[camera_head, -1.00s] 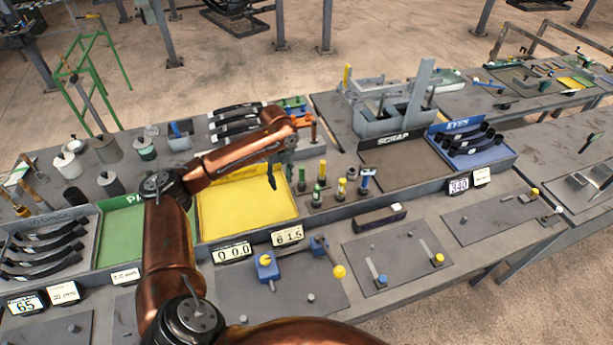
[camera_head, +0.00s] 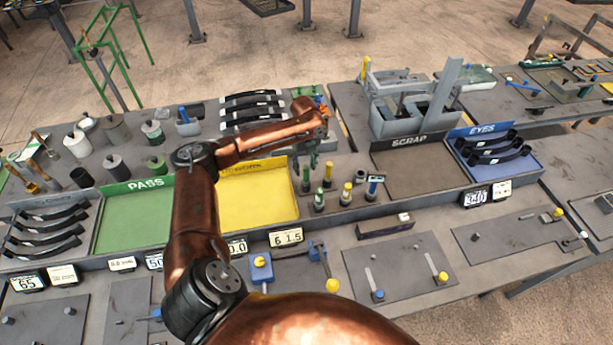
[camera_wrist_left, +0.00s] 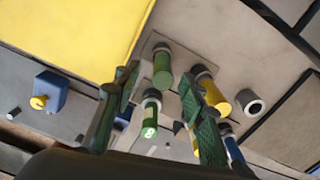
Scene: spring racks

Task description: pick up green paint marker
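Two green markers stand upright in a small holder right of the yellow tray. One (camera_head: 319,199) has a pale label and is nearer; the other (camera_head: 327,174) is behind it. In the left wrist view a green marker (camera_wrist_left: 162,72) and a labelled green one (camera_wrist_left: 150,120) show between the fingers. I cannot tell for sure which is the paint marker. My right gripper is out of view.
Yellow markers (camera_head: 346,194) and a blue-topped tool (camera_head: 373,187) stand close beside the green ones. The yellow tray (camera_head: 255,205) and green PASS tray (camera_head: 135,218) lie to the left. The grey SCRAP tray (camera_head: 415,172) to the right is empty.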

